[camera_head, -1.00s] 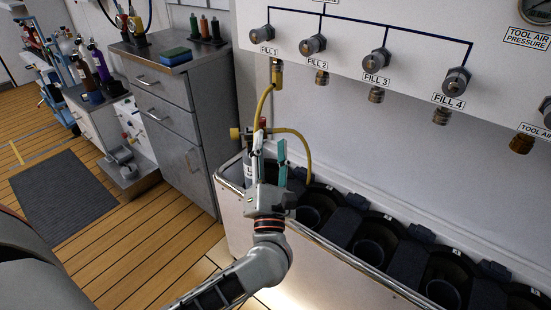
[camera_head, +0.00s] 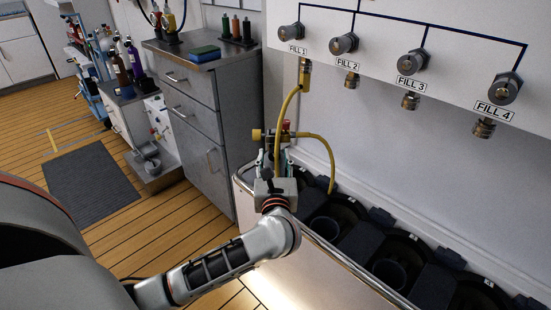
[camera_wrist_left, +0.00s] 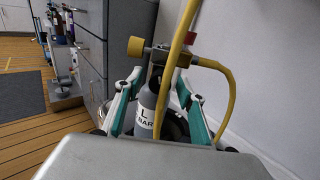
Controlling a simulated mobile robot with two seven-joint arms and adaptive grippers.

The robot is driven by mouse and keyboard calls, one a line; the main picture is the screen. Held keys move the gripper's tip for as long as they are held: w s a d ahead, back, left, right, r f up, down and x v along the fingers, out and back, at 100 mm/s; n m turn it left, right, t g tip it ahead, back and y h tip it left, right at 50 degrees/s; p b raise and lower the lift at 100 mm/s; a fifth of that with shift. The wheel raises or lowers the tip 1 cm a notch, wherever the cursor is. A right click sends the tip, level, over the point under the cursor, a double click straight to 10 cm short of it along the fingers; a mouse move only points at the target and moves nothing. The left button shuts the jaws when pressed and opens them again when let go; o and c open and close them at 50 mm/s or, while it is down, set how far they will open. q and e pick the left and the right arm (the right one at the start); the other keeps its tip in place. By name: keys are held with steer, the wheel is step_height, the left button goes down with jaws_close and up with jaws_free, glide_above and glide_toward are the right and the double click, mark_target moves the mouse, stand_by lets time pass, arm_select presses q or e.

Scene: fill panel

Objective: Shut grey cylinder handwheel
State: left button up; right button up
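I cannot tell which is the handwheel. My left gripper (camera_wrist_left: 158,98) is open, its teal fingers spread on either side of the cylinder below the valve, with no contact visible; it also shows in the head view (camera_head: 275,163). My right gripper is not in view.
A yellow hose (camera_head: 283,112) hangs from the FILL 1 outlet (camera_head: 304,75) to the valve, and a yellow loop (camera_head: 328,160) droops right. The trough (camera_head: 345,252) has further empty slots. A grey cabinet (camera_head: 195,105) stands left. The wall panel (camera_head: 385,35) overhangs behind.

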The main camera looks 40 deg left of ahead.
arm_select(q)
steer(key=shift+w, duration=0.1)
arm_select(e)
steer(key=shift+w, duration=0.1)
arm_select(q)
jaws_close()
steer(key=shift+r+m+p, duration=0.5)
steer(key=shift+m+p, duration=0.2)
steer(key=shift+p, duration=0.1)
steer(key=shift+f+m+p, duration=0.4)
steer(key=shift+f+m, duration=0.1)
steer(key=shift+m, duration=0.4)
jaws_free()
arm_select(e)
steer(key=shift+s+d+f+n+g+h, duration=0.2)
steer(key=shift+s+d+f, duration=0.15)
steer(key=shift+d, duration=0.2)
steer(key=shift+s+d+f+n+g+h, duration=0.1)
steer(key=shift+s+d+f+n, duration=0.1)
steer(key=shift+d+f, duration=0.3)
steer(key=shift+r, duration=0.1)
